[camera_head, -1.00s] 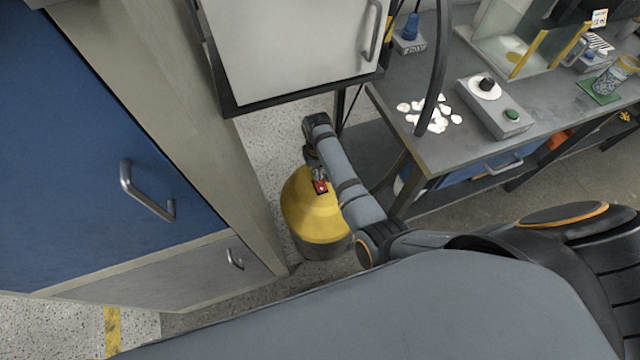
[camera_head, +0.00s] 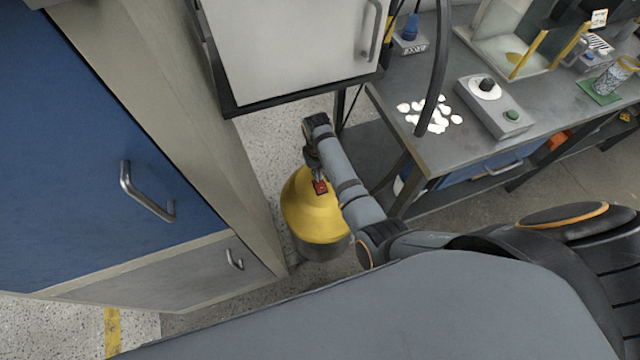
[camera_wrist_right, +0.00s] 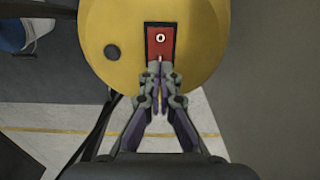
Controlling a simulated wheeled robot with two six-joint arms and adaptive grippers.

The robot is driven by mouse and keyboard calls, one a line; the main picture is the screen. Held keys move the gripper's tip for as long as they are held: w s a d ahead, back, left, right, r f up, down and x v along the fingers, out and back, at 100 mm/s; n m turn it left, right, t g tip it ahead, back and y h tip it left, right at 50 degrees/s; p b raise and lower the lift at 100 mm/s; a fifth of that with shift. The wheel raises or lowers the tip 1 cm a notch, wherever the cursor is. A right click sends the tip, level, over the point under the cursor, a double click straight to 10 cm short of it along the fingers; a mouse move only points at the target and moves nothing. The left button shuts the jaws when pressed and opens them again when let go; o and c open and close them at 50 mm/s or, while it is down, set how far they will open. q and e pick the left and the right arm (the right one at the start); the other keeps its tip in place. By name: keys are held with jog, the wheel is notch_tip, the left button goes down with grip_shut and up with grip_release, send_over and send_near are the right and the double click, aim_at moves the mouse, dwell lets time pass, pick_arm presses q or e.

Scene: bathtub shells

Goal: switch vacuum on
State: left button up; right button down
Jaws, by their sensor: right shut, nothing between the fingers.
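The yellow vacuum (camera_head: 311,214) with a grey base stands on the floor between the cabinet and the workbench. Its red switch (camera_head: 320,187) is on the top. In the right wrist view the vacuum (camera_wrist_right: 120,75) fills the upper middle, and the red switch plate (camera_wrist_right: 160,36) shows a white round mark. My right gripper (camera_wrist_right: 158,68) is shut and empty, its tips over the lower part of the switch plate; I cannot tell whether they touch. In the head view my right gripper (camera_head: 318,178) is partly hidden by my arm. My left gripper is not in view.
A blue-doored cabinet (camera_head: 75,130) stands close on the left. A workbench (camera_head: 450,150) on the right holds white shells (camera_head: 436,122) and a grey device with a green button (camera_head: 495,108). A white cabinet (camera_head: 290,50) and a dark hose (camera_head: 440,60) are above.

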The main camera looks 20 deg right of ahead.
jog(key=shift+f+b, duration=0.55)
jog(key=shift+f, duration=0.55)
dwell(0.3)
notch_tip(320, 180, up, 7)
jog(key=p, duration=0.8)
jog(key=shift+r+p, duration=0.15)
jog(key=shift+p, duration=0.2)
